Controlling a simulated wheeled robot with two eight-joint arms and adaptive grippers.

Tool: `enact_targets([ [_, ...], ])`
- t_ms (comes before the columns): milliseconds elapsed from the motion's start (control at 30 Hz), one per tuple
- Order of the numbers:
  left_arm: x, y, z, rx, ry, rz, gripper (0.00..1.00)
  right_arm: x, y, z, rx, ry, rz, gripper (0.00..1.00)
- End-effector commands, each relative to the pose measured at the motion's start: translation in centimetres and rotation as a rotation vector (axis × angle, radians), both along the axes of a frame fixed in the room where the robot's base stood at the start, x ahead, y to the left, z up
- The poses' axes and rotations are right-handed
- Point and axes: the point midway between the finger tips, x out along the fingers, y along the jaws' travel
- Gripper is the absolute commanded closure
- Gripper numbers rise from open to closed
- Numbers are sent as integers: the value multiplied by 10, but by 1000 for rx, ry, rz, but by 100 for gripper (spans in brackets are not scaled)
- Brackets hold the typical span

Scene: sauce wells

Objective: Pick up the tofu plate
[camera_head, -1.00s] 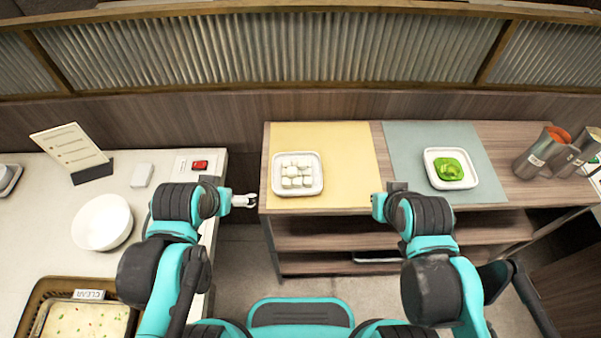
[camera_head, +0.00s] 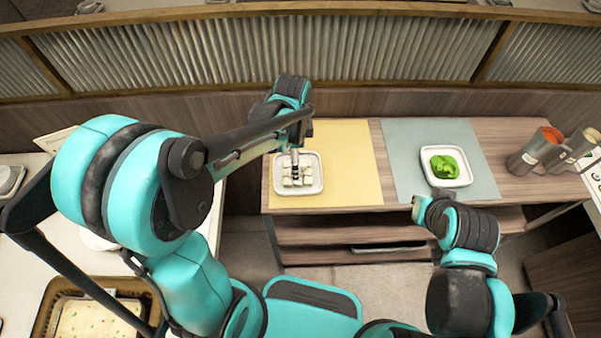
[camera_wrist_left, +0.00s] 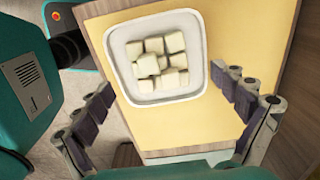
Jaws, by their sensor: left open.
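The tofu plate (camera_head: 312,187) is a white square dish with several white tofu cubes, lying on the yellow mat of the wooden counter. My left gripper (camera_head: 295,170) is above it in the head view and partly covers the cubes. In the left wrist view, the plate (camera_wrist_left: 120,62) lies flat beyond the two open fingers of my left gripper (camera_wrist_left: 172,122), with nothing between them.
A white dish of green food (camera_head: 461,181) sits on the grey-blue mat (camera_head: 405,140) to the right. Metal pitchers (camera_head: 533,155) stand at the right end. A brown tray (camera_head: 40,322) is at lower left. The yellow mat (camera_head: 350,150) is clear beside the plate.

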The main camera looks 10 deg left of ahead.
Motion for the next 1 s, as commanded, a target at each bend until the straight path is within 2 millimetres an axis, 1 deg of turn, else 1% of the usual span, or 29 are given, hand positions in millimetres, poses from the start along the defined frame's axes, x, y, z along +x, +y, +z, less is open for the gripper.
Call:
enact_targets([
  [33, 0, -1, -6, 0, 0, 0, 3, 0, 0, -3, 0, 0, 0, 100],
  [167, 0, -4, -18, 0, -1, 0, 3, 0, 0, -9, 0, 0, 0, 100],
  [300, 0, -10, -41, 0, -1, 2, 3, 0, 0, -20, 0, 0, 0, 100],
  [400, 0, -9, -54, 0, -2, 3, 3, 0, 0, -25, 0, 0, 0, 100],
  [467, 0, -9, -56, 0, -2, 3, 3, 0, 0, -25, 0, 0, 0, 100],
  [767, -1, -9, -55, 0, -2, 3, 3, 0, 0, -24, 0, 0, 0, 100],
  [1000, -1, -9, -58, 0, -2, 3, 3, 0, 0, -27, 0, 0, 0, 100],
])
